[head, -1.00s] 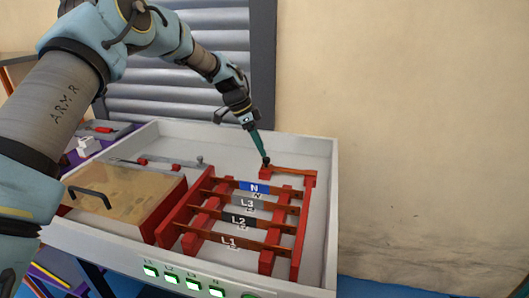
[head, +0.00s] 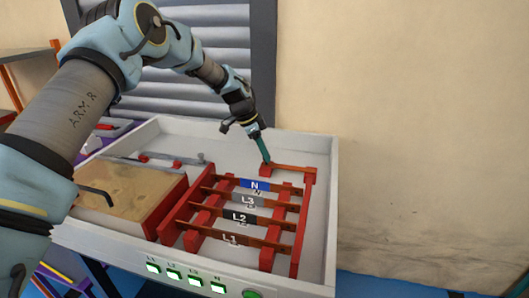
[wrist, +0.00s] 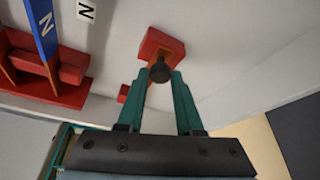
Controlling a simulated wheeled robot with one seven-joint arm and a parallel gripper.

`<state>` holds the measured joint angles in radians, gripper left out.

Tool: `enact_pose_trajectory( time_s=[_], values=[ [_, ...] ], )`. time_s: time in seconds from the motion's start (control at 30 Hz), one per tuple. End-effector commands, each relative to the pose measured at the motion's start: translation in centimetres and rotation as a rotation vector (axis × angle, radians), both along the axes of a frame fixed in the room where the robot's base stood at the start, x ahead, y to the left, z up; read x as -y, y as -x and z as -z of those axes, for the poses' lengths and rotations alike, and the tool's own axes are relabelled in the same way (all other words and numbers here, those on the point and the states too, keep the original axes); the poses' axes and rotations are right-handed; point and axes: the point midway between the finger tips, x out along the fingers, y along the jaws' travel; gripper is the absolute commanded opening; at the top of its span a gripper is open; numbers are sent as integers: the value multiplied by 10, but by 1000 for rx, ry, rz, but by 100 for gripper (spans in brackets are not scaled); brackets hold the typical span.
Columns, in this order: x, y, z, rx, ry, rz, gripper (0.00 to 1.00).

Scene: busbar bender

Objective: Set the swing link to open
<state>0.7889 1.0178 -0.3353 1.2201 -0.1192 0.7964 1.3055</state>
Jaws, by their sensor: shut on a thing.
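The swing link (head: 292,167) is a short copper-brown bar at the far right of the grey tray, lying across red blocks. My gripper (head: 267,160) reaches down onto its left end. In the wrist view, a round black knob (wrist: 160,72) sits between the tips of my green fingers, and my gripper (wrist: 161,76) is shut on it. A red block (wrist: 163,43) shows just beyond the knob. Most of the link is hidden behind the knob and fingers in the wrist view.
Red-framed copper bars labelled N (head: 254,184), L3, L2 and L1 lie in front of the link. A tan-topped box (head: 130,190) with a black handle is at left. Green-lit buttons (head: 172,273) line the front.

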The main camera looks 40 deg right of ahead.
Motion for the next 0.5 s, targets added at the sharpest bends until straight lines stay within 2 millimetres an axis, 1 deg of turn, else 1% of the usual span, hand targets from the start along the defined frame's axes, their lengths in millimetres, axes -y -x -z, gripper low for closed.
enact_pose_trajectory(
  time_s=[0.03,0.2,0.5],
  values=[
    [0,0,0,0,0,0,20],
    [0,0,0,0,0,0,1],
    [0,0,0,0,0,0,0]
  ],
)
